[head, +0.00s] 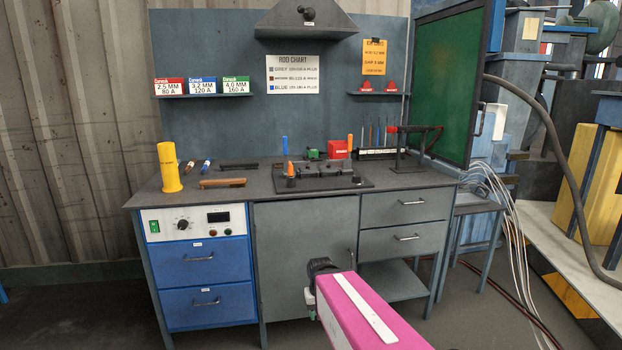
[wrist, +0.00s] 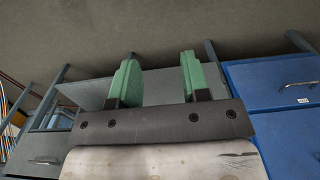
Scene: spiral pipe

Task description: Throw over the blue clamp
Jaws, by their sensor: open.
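The blue clamp handle (head: 285,145) stands upright at the back left of a black fixture plate (head: 340,184) on the workbench. An orange handle (head: 350,143) stands upright at the back right, and another orange piece (head: 290,169) is at the front left.
The workbench (head: 236,192) carries a yellow cylinder (head: 169,167) at left, a red box (head: 339,149) behind the fixture, and a red-tipped torch on a stand (head: 403,150) at right. A green screen (head: 451,85) stands at the right end. The air above the fixture is clear.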

